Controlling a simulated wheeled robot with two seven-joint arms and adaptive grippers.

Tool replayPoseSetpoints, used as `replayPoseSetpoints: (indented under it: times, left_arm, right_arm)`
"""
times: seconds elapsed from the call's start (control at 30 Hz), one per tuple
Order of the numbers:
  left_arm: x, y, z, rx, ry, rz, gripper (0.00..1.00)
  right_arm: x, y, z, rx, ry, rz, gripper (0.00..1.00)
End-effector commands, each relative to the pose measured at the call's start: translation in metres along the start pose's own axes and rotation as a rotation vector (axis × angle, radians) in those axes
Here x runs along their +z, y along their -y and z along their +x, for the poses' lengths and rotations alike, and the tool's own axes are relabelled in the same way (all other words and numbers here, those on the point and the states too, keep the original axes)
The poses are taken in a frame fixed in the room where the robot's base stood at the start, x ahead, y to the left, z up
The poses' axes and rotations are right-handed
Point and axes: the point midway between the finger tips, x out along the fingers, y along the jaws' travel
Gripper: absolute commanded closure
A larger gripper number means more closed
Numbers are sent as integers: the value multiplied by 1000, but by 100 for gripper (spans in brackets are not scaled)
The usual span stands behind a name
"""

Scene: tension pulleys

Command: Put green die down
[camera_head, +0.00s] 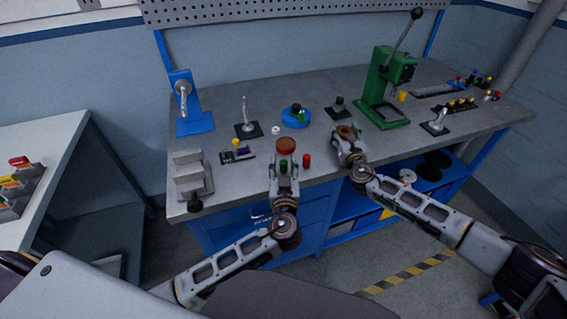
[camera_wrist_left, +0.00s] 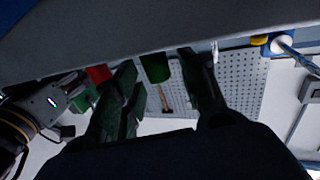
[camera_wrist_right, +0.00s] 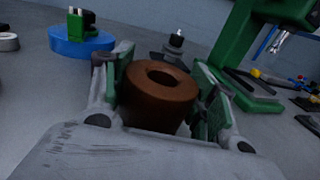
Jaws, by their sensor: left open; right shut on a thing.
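The green die (camera_head: 283,167) stands near the front edge of the bench. It also shows in the upside-down left wrist view (camera_wrist_left: 156,68), between the spread fingers of my left gripper (camera_head: 284,162). That gripper is open around it, and I cannot tell whether a finger touches it. A red cylinder (camera_head: 306,161) stands just to the right; it also shows in the left wrist view (camera_wrist_left: 98,74). My right gripper (camera_head: 347,140) is shut on a brown ring-shaped part (camera_wrist_right: 158,96) with a central hole, at the front of the bench.
A reddish-brown round part (camera_head: 286,145) is just beyond my left gripper. A blue round fixture (camera_head: 296,117) stands further back. A green press (camera_head: 385,90) stands back right, and a grey stepped stand (camera_head: 190,175) is at the left. Grey bench surface (camera_head: 235,185) is clear left of my left gripper.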

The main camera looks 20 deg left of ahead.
Motion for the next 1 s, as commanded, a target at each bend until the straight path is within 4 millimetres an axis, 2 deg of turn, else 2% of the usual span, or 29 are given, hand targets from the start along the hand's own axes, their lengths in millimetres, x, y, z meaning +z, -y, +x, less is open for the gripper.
replayPoseSetpoints:
  times: [0.8, 1.0]
  left_arm:
    - [0, 0, -89, 1, 2, -2, 58]
    - [0, 0, -102, 0, 0, -1, 58]
  right_arm:
    - [0, 0, 0, 0, 0, 0, 73]
    - [0, 0, 0, 0, 0, 0, 73]
